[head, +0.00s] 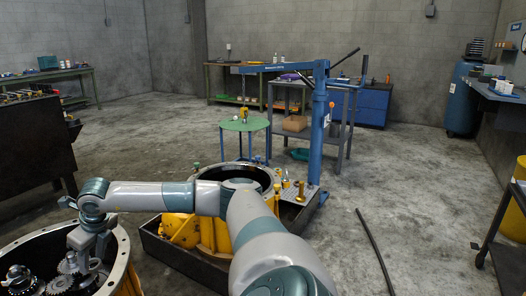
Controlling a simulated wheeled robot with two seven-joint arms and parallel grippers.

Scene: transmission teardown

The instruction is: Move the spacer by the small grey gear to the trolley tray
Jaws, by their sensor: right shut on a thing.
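My right gripper (84,263) reaches down into the round housing (122,262) at the lower left, among the grey gears. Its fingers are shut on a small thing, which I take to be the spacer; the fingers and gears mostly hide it. A small grey gear (70,264) lies right by the fingertips, and a larger toothed gear (58,285) is below it. A dark trolley (508,262) on casters is cut off at the right edge; I cannot make out a spacer on it. My left gripper is out of view.
A dark tray (170,262) with a yellow housing (213,235) stands in the middle, under my right arm. A blue hoist (318,130) rises behind it. A dark hose (374,250) lies on the floor. The floor at right is mostly clear.

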